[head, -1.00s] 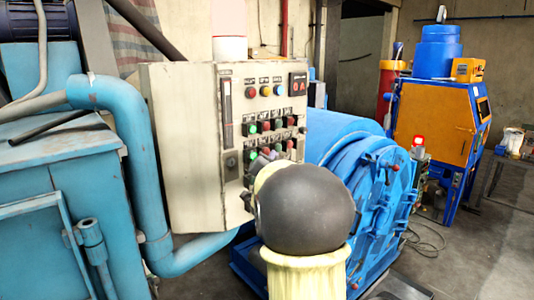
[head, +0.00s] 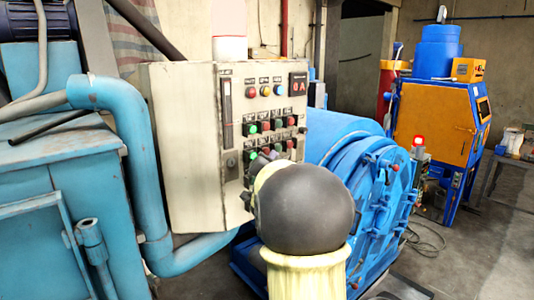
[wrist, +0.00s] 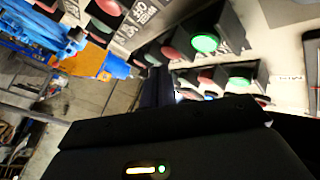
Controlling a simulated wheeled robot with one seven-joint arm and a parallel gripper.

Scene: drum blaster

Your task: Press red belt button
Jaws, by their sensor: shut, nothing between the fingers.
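The cream control panel (head: 190,150) stands left of centre in the head view, with rows of red and green buttons (head: 265,127) on its face. The labels are too small to tell which red button is the belt one. In the wrist view a red button (wrist: 168,53) sits beside a lit green button (wrist: 205,43); another red button (wrist: 205,76) is in the row nearer the fingers. My gripper (head: 261,163) is at the lower part of the panel, partly hidden by my arm. Its shut, dark fingers (wrist: 157,75) point towards the panel in the wrist view. Contact cannot be told.
A light-blue pipe (head: 143,170) and cabinet stand left of the panel. A large blue drum machine (head: 375,195) is close behind and to the right. An orange and blue machine (head: 425,115) stands further back. Open floor (head: 485,240) lies at the right.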

